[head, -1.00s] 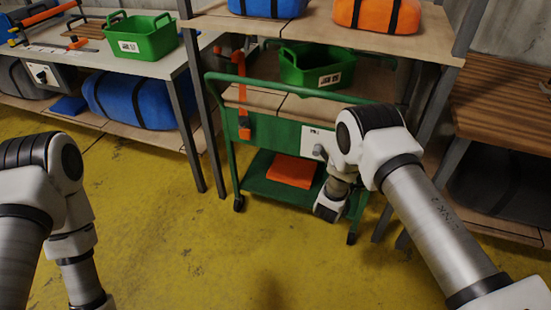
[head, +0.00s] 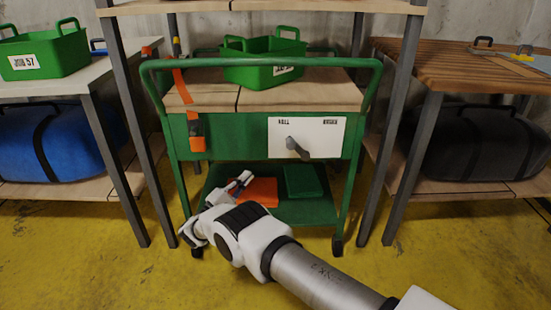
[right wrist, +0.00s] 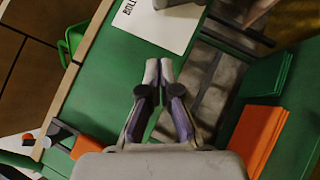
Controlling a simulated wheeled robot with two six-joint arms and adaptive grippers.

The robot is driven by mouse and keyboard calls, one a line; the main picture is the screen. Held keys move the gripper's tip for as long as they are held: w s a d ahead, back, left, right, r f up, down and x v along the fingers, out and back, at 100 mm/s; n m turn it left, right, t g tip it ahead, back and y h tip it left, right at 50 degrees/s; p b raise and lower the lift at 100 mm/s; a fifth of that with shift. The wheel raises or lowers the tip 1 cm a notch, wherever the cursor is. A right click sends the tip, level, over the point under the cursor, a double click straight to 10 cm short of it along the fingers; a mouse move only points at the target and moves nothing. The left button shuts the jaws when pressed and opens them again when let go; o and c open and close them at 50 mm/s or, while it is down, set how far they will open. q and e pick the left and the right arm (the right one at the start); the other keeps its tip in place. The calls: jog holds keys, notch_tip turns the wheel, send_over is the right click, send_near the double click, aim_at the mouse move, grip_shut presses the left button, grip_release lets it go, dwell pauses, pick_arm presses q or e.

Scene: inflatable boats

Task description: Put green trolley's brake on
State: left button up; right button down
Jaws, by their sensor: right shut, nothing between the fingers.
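The green trolley (head: 230,137) stands upright, facing me, in the middle of the head view. On its front panel is a white plate (head: 325,132) with a grey lever (head: 298,149) slanting down to the right. The plate also shows at the top of the right wrist view (right wrist: 155,28), where the lever is partly cut off. My right gripper (head: 246,177) is shut and empty, low before the trolley, left of and below the lever. In the right wrist view its fingertips (right wrist: 158,65) are together below the plate, apart from the lever. My left gripper is out of view.
An orange strap (head: 183,88) hangs at the trolley's left. Its lower shelf holds an orange item (head: 258,192) and a green item (head: 303,181). A green crate (head: 262,72) is on top. Metal table legs (head: 413,130) flank the trolley. Yellow floor (head: 100,265) is clear in front.

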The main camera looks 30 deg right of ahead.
aim_at(291, 142)
jog(key=shift+d, duration=0.15)
jog(key=shift+s+d+r+b+x, duration=0.2)
jog(key=shift+s+x, duration=0.25)
jog(key=shift+x, duration=1.65)
jog(key=shift+s+a+r+b+x, duration=0.15)
jog(key=shift+s+b+x, duration=0.25)
jog(key=shift+x, duration=1.75)
jog(key=shift+s+d+r+b+x, duration=0.2)
jog(key=shift+s+x, duration=0.3)
jog(key=shift+x, duration=1.6)
